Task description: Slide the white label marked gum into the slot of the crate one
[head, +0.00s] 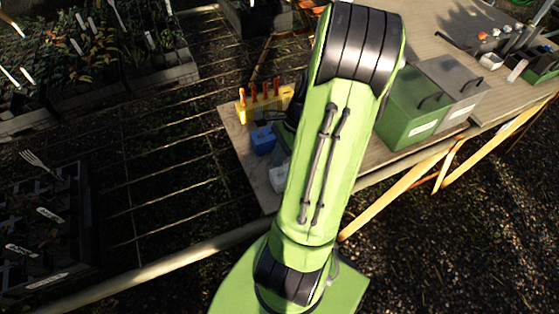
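My green arm covers the middle of the head view. A dark part that looks like my gripper (276,116) shows at the arm's left edge, beside a yellow holder; the rest is hidden, and I cannot tell whether it is open or holds anything. White labels stand in a dark crate (75,215) at lower left, among them a front label (47,281) and a rear label (50,213). Their lettering is too small to read, so I cannot pick out the gum label or crate one.
The yellow holder (265,103) with orange-handled tools, a blue block (263,140) and a white block (279,179) stand on the wooden table (235,130). A green box (410,112) and a grey box (455,85) stand right of my arm. Planted trays (165,72) fill the upper left.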

